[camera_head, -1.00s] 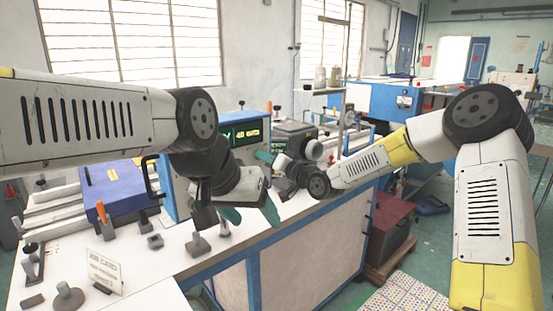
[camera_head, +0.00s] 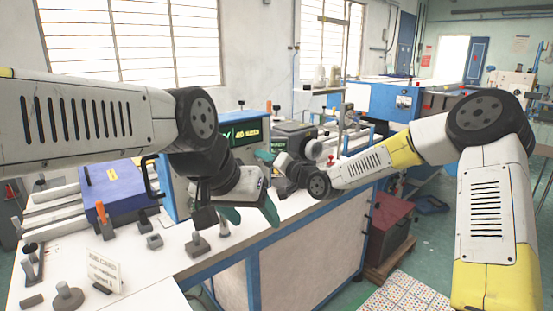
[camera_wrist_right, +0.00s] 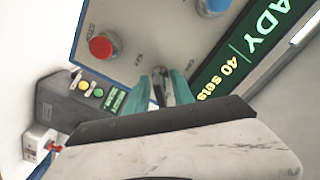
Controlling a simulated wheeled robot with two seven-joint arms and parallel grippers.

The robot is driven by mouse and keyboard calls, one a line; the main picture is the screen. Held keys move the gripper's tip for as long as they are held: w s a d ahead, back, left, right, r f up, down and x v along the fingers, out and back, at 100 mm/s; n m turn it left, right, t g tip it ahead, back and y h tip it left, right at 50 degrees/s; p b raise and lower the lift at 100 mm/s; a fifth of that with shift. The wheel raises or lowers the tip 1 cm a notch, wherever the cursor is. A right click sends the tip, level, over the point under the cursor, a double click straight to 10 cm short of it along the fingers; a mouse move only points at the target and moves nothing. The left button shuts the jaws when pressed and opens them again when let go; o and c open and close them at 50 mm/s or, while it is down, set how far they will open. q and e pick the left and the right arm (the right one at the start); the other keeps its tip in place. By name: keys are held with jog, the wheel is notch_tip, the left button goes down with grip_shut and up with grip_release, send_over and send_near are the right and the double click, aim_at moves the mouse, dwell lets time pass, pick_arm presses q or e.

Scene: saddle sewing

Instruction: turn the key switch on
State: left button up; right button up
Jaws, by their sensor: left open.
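The key switch (camera_wrist_right: 159,74) shows as a small silvery piece on the grey control panel (camera_wrist_right: 140,40) in the right wrist view. Small labels beside it are too blurred to read. My right gripper (camera_wrist_right: 160,88) has its teal fingertips close together on either side of the key. They appear to grip it, and they partly hide it. In the head view my right gripper (camera_head: 270,152) is at the machine's front, with the key hidden. My left gripper (camera_head: 250,212) is open and empty above the white table, away from the switch.
A red button (camera_wrist_right: 101,47) and a blue knob (camera_wrist_right: 212,4) are on the panel near my right fingers. A lit display (camera_wrist_right: 238,62) is close on the right. A grey button box (camera_wrist_right: 82,100) is at left. Small fixtures and a card (camera_head: 103,270) stand on the table (camera_head: 170,262).

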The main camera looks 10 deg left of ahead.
jog(key=v, duration=0.7)
jog(key=shift+s+d, duration=0.25)
jog(key=shift+d, duration=0.05)
